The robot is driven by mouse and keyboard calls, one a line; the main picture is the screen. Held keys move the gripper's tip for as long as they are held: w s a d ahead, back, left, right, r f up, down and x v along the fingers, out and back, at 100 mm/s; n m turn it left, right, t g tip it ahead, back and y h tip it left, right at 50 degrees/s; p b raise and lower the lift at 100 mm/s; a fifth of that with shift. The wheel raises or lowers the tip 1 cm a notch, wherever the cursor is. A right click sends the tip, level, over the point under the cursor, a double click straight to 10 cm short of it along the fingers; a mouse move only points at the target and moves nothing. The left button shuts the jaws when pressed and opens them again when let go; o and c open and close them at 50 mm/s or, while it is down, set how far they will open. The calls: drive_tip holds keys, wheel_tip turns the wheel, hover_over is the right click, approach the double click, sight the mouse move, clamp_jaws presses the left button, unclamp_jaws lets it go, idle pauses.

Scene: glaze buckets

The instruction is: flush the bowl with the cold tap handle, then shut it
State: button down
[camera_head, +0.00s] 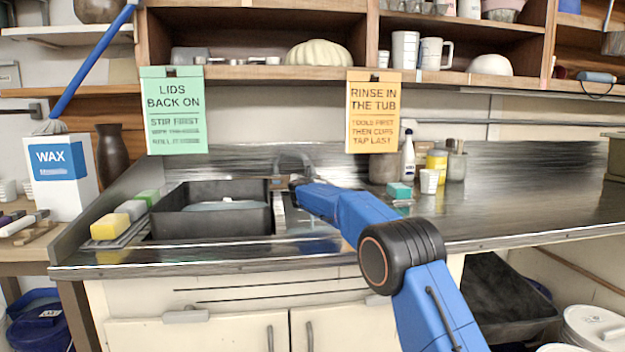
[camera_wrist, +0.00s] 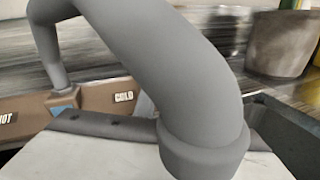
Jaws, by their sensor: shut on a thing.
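The tap's curved grey spout (camera_wrist: 180,70) fills the middle of the wrist view and rises behind the sink in the head view (camera_head: 291,156). Its brown base (camera_wrist: 100,100) carries HOT and COLD labels, with COLD (camera_wrist: 124,97) on the right. My gripper (camera_head: 295,184) is at the right end of the tap, by the cold side. It is shut on the cold tap handle, which is mostly hidden; a small pale-blue patch shows beside the COLD label. A pale rounded shape (camera_head: 225,206), seemingly the bowl, lies low in the black tub (camera_head: 212,222). I cannot make out running water.
Sponges (camera_head: 110,227) line the tub's left side. A bottle (camera_head: 408,157), a white cup (camera_head: 429,181) and a yellow jar (camera_head: 437,164) stand right of the tap. Two signs (camera_head: 173,110) (camera_head: 373,112) hang from the shelf above. The right counter (camera_head: 520,205) is clear.

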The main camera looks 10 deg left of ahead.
drive_tip(key=shift+a+m+h, duration=0.15)
drive_tip(key=shift+m+h, duration=0.75)
drive_tip(key=shift+m, duration=0.1)
drive_tip(key=shift+m+g+h, duration=0.3)
drive_tip(key=shift+m, duration=0.1)
drive_tip(key=c, duration=1.8)
unclamp_jaws()
drive_tip(key=shift+n, duration=0.3)
drive_tip(key=shift+d+n+y, duration=0.25)
drive_tip(key=shift+n+y, duration=0.35)
drive_tip(key=shift+y, duration=0.1)
drive_tip(key=shift+d+n+y, duration=0.1)
drive_tip(key=shift+n+y, duration=2.4)
drive_tip(key=shift+n, duration=0.2)
